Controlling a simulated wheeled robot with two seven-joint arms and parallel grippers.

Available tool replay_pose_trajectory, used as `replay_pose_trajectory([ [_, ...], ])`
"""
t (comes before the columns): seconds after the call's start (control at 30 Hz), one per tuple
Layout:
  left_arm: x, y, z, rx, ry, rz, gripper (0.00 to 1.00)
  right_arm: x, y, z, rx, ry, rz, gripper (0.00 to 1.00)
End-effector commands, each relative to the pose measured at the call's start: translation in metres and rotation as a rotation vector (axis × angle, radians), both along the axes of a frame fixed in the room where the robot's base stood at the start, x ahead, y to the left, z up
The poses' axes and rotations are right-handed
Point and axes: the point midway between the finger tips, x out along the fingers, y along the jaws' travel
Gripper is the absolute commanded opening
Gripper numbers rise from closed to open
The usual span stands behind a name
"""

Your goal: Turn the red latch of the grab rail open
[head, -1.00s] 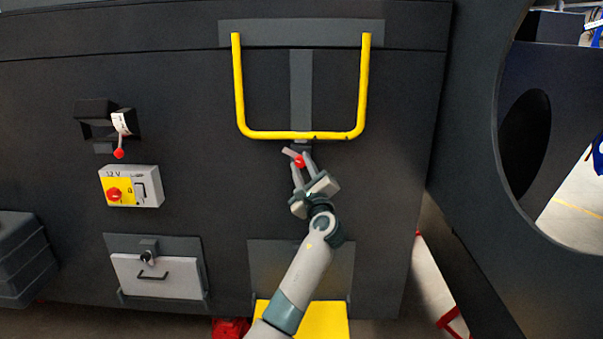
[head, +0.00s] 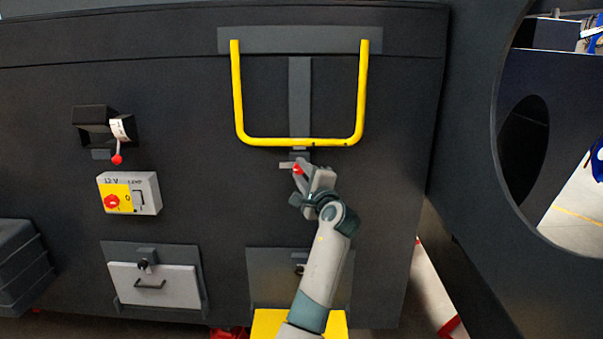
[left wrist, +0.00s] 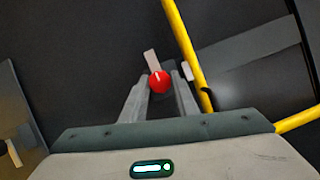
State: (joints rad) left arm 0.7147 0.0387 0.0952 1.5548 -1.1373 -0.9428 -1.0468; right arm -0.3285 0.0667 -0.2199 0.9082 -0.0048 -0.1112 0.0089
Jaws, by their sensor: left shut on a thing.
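The yellow grab rail (head: 299,141) is a U-shaped bar on the dark chassis wall, its crossbar at the bottom. Just below the crossbar is the red latch (head: 297,169), a red knob with a pale lever that points left in the head view. My left gripper (head: 300,171) is shut on the latch's red knob. In the left wrist view the red knob (left wrist: 159,81) sits between the two fingertips, with the pale lever beyond it and the yellow rail (left wrist: 190,55) to the right. The fingers partly hide the latch in the head view. My right gripper is not in view.
Left on the wall are a dark bracket with a red-tipped lever (head: 117,158) and a 12 V switch box (head: 129,194). Below is a pale drawer-like panel (head: 153,285) with a handle. A yellow step (head: 268,323) lies under my arm. The wall around the latch is clear.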

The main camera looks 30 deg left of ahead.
Motion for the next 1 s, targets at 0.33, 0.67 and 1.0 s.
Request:
replay_pose_trajectory([
  [0.33, 0.0, 0.0, -0.001, -0.002, 0.0, 0.001, 0.46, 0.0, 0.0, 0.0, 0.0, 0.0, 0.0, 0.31],
  [0.67, -0.001, -0.001, -0.001, 0.0, 0.0, 0.0, 0.46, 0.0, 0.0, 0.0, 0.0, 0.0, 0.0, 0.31],
  [1.0, -0.017, -0.024, -0.005, -0.001, -0.001, -0.002, 0.46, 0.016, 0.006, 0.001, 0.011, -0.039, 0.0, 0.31],
])
